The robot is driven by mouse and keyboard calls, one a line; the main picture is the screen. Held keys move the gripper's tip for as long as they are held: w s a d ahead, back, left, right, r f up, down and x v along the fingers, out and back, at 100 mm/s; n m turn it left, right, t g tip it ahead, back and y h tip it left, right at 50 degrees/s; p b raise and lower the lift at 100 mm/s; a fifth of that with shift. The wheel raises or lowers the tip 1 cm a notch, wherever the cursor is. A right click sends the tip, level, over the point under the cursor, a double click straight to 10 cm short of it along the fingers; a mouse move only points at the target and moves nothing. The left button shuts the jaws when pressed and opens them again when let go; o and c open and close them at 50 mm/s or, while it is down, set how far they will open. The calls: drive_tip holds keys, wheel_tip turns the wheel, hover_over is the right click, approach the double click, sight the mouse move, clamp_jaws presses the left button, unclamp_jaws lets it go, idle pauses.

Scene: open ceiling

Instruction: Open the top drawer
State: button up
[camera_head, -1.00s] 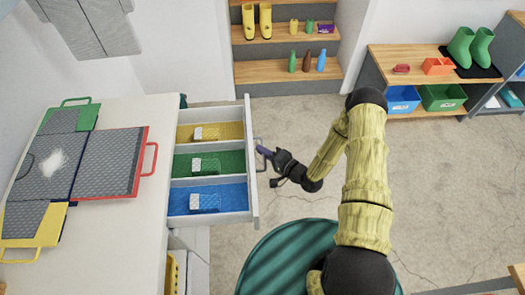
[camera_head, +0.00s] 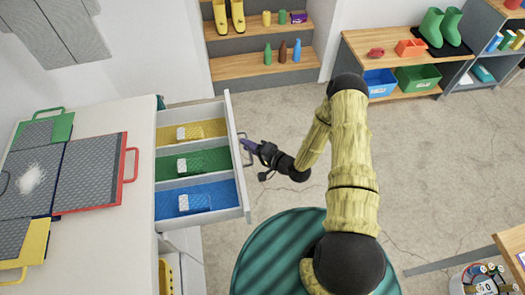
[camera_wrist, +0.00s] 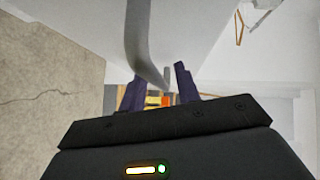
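The top drawer (camera_head: 236,160) of the white cabinet at the left is pulled well out, showing yellow, green and blue compartments inside. Its grey bar handle (camera_head: 242,136) is on the drawer front and also crosses the wrist view (camera_wrist: 139,40). My gripper (camera_head: 247,146) is at the handle, its purple fingers pointing toward the drawer front. In the wrist view my gripper (camera_wrist: 158,88) has its two fingers apart, with the handle bar running between them and a visible gap to the right finger. Contact with the handle cannot be told.
Grey trays with coloured handles lie on the white countertop (camera_head: 105,230). A round green ribbed surface (camera_head: 262,255) is below my arm. A wooden shelf (camera_head: 262,67) and bench (camera_head: 365,45) stand at the back. The concrete floor (camera_head: 430,160) right of my arm is clear.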

drive_tip(key=b+v, duration=0.3)
drive_tip(key=v, duration=1.4)
drive_tip(key=w+d+r+n+g+h, duration=0.4)
drive_tip(key=w+d+r+n+h, duration=0.3)
drive_tip(key=h, duration=0.3)
drive_tip(key=s+a+r+m+g+h, duration=0.1)
drive_tip(key=s+a+r+g+h, duration=0.2)
drive_tip(key=s+r, duration=0.9)
wheel_tip(320, 180, up, 4)
drive_tip(key=shift+s+a+f+p, duration=0.25)
drive_tip(key=shift+s+a+p, duration=0.1)
drive_tip(key=shift+a, duration=0.15)
